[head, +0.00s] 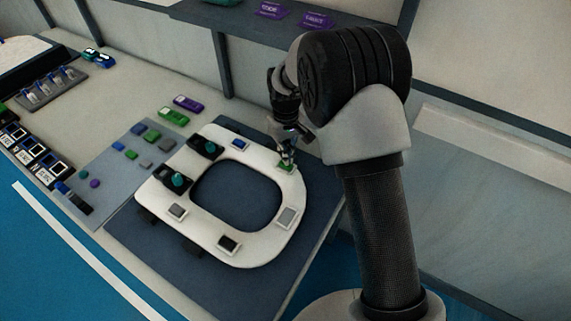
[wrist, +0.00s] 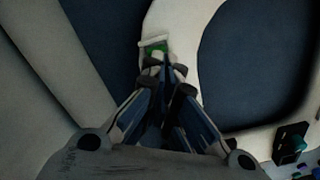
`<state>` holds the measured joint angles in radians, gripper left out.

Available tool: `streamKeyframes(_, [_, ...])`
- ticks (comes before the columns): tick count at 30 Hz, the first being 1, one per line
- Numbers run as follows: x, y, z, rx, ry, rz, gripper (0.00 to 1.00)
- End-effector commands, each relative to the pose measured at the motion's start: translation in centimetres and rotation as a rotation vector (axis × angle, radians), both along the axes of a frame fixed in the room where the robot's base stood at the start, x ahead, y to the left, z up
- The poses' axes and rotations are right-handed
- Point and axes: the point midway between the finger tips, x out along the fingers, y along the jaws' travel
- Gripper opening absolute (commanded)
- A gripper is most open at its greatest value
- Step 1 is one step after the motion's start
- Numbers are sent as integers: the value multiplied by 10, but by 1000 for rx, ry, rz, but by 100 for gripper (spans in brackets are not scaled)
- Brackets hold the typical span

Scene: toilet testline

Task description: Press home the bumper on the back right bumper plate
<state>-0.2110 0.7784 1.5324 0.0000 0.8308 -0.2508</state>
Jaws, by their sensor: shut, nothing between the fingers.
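The white toilet seat ring (head: 262,257) lies flat on a dark blue mat, with several small plates around it. A green bumper (head: 285,167) sits on a light plate at the ring's upper right side; it also shows in the wrist view (wrist: 155,48). My gripper (head: 287,156) is shut and empty, pointing down right at this green bumper. In the wrist view my gripper's fingertips (wrist: 163,76) are together at the near edge of the green bumper. They partly hide it, and I cannot tell whether they touch it or whether it is fully seated.
Other plates on the ring hold a blue piece (head: 239,144), grey pieces (head: 287,217) and a black piece (head: 229,243). Two black hinges with teal knobs (head: 177,180) stand at its left. A grey board (head: 122,160) holds loose coloured blocks. A wall and shelf rise behind.

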Motion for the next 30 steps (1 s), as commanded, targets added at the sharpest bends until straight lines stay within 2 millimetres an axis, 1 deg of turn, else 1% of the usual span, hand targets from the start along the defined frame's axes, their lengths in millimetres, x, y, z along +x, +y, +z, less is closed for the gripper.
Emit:
streamKeyframes(11, [0, 0, -1, 0, 0, 0, 0])
streamKeyframes(30, [0, 0, -10, 0, 0, 0, 0])
